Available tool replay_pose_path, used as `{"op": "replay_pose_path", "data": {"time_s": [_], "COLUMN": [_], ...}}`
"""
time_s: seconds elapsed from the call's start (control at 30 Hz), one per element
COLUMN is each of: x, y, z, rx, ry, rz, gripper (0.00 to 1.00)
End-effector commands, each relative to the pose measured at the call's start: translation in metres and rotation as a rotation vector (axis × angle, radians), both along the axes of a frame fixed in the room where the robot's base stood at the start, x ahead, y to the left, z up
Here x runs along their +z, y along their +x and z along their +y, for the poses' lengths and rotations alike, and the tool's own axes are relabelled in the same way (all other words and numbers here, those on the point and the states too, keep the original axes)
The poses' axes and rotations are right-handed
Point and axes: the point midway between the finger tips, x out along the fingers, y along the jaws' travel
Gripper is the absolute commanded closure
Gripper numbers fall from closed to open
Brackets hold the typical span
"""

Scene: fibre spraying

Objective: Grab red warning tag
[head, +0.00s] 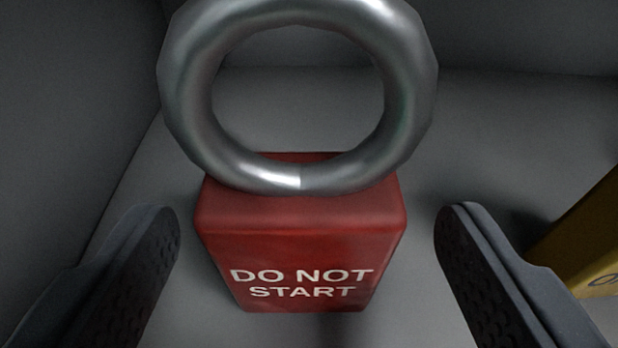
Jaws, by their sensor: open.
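The red warning tag (300,240) is a red block with white lettering that reads "DO NOT START". It is in the lower middle of the head view, with a thick grey metal ring (185,90) at its top. My gripper (306,222) is open, one dark finger on each side of the red block. A gap shows between each finger and the block, and neither finger appears to touch it. The ring hides part of the block's top edge.
A yellow block (590,240) with partly cut-off dark lettering stands at the right edge, close to my right finger. Grey walls rise at the left and back. The grey floor (500,130) is bare behind the ring and to its right.

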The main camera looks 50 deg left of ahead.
Motion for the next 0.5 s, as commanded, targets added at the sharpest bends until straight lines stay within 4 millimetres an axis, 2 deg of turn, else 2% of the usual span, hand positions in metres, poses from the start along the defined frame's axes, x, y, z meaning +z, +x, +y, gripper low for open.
{"op": "replay_pose_path", "data": {"time_s": [0.3,0.5], "x": [-0.017,-0.017], "y": [0.023,0.027], "z": [0.031,0.035], "rx": [0.002,0.000], "ry": [-0.001,-0.001], "rz": [0.002,0.002], "gripper": [0.27,0.27]}}
